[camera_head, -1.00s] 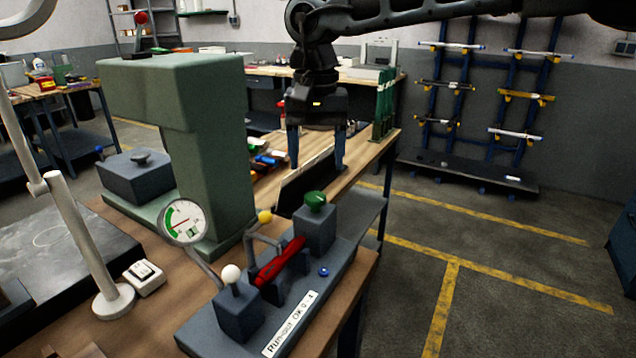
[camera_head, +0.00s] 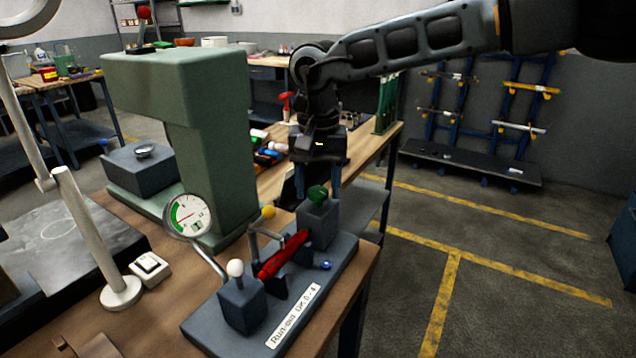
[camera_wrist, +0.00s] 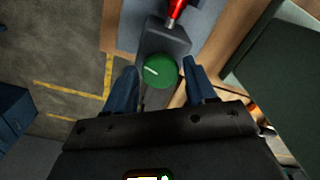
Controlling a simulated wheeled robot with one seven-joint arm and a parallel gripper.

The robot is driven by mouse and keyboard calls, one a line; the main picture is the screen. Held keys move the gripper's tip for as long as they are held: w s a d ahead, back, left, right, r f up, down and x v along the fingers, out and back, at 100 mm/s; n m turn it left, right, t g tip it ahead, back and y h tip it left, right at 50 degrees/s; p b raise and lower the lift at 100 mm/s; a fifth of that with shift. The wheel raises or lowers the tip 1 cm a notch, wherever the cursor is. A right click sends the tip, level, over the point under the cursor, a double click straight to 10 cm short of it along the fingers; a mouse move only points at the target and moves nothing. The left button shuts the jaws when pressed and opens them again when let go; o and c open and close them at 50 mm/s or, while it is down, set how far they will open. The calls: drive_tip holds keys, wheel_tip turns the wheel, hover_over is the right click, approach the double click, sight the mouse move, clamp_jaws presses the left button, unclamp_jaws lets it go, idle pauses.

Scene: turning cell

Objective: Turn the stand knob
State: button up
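The stand is a dark grey base (camera_head: 335,262) with a label reading "Runout" on the workbench. Its green knob (camera_head: 317,194) sits on top of the rear block (camera_head: 318,226). A red shaft (camera_head: 283,256) lies across the stand. In the head view my gripper (camera_head: 319,190) points down at the knob, its fingers just behind or beside it. In the wrist view the green knob (camera_wrist: 160,71) with a white line lies between and slightly beyond the two blue fingertips (camera_wrist: 160,72). The fingers are spread, with gaps to the knob. I cannot tell whether they touch it.
A dial gauge (camera_head: 188,216) and a white-ball lever (camera_head: 235,268) stand at the stand's left. A yellow ball (camera_head: 268,211) is near the shaft. A tall green machine (camera_head: 205,140) rises to the left. The floor at right is open.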

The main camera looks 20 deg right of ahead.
drive_tip(key=c, duration=0.7)
drive_tip(key=shift+c, duration=0.2)
